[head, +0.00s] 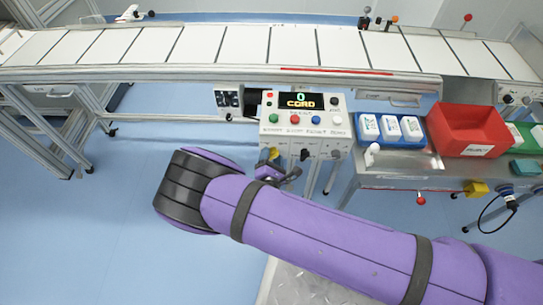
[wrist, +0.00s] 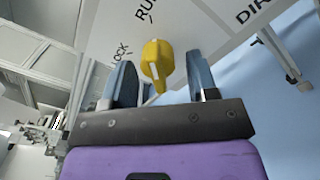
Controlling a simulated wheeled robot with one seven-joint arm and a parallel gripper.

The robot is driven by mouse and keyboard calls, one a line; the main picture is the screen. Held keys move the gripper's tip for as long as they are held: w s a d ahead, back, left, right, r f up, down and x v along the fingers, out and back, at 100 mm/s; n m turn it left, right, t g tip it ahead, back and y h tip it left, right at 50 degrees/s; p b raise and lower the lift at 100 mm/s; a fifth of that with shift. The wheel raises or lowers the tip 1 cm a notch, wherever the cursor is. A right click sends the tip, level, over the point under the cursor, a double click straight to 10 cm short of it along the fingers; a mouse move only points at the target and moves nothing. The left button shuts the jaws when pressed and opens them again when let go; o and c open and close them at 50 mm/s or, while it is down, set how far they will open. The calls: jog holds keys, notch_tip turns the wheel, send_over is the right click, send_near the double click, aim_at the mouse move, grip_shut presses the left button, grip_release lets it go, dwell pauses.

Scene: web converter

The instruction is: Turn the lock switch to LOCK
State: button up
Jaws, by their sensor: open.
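The lock switch is a yellow knob (wrist: 157,62) on a pale panel face in the wrist view. The panel has LOCK printed to the knob's left and RUN above it. The knob's long axis runs nearly up and down in that view, its upper end towards RUN; I cannot tell its exact setting. My gripper (wrist: 160,82) is open, with one blue-grey finger on each side of the knob and visible gaps to both. In the head view the yellow knob (head: 273,153) shows small on the control box's lower front, beside my gripper (head: 279,172), partly hidden by it.
The control box (head: 304,104) has coloured buttons and a display reading CORD. A conveyor (head: 200,47) runs behind it. To the right, a side table holds a red bin (head: 468,128) and a blue tray with white packs (head: 391,128). Blue floor is clear to the left.

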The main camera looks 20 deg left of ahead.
jog(key=shift+w, duration=0.2)
jog(key=c, duration=0.8)
jog(key=shift+c, duration=0.2)
